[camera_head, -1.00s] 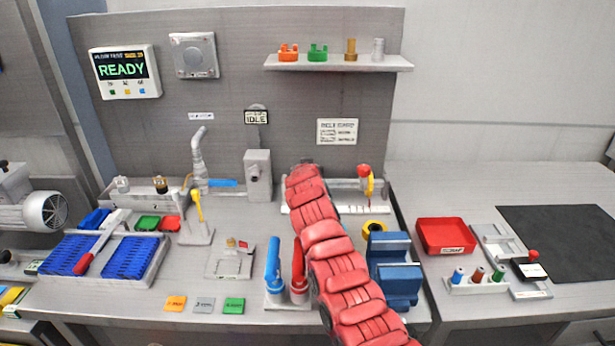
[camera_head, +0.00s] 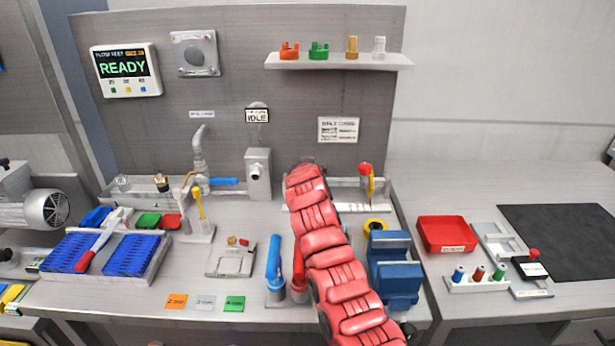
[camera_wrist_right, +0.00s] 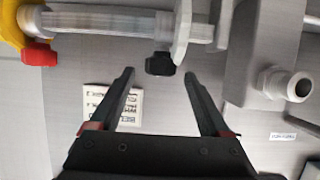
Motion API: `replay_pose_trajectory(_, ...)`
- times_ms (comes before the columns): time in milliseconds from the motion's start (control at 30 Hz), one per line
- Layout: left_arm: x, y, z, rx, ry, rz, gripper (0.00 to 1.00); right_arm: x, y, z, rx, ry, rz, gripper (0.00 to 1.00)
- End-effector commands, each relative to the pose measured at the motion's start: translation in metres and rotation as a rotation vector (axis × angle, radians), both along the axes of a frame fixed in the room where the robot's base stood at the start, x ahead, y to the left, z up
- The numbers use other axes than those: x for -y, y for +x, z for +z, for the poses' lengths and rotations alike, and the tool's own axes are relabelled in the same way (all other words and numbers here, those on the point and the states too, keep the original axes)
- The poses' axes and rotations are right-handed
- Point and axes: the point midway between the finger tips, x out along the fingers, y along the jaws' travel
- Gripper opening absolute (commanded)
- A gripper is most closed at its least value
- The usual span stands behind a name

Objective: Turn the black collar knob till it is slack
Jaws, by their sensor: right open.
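The black collar knob (camera_wrist_right: 160,64) shows in the right wrist view, beside a light grey flange (camera_wrist_right: 181,32) on a horizontal grey bar (camera_wrist_right: 105,23). My right gripper (camera_wrist_right: 158,75) is open, with one finger on each side of the knob in the picture. The jaws look empty, and I cannot tell whether a fingertip touches the knob. In the head view my red right arm hides the knob and the gripper. My left gripper is in neither view.
A grey box with a nozzle (camera_head: 258,174) stands left of my arm. A red-topped yellow part (camera_head: 367,180) is to its right. A blue block fixture (camera_head: 393,268) and blue and red upright handles (camera_head: 274,262) stand close to the arm.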

Motion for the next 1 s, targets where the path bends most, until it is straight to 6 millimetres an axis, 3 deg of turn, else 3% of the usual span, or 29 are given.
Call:
replay_pose_trajectory(367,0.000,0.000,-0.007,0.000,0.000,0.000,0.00,-0.002,-0.047,0.020,0.007,0.007,0.001,0.80)
replay_pose_trajectory(800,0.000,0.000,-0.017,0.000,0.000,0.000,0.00,-0.002,-0.117,0.048,0.003,0.006,0.002,0.80)
replay_pose_trajectory(1000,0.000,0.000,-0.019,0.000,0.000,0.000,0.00,-0.003,-0.139,0.058,0.002,0.006,0.002,0.80)
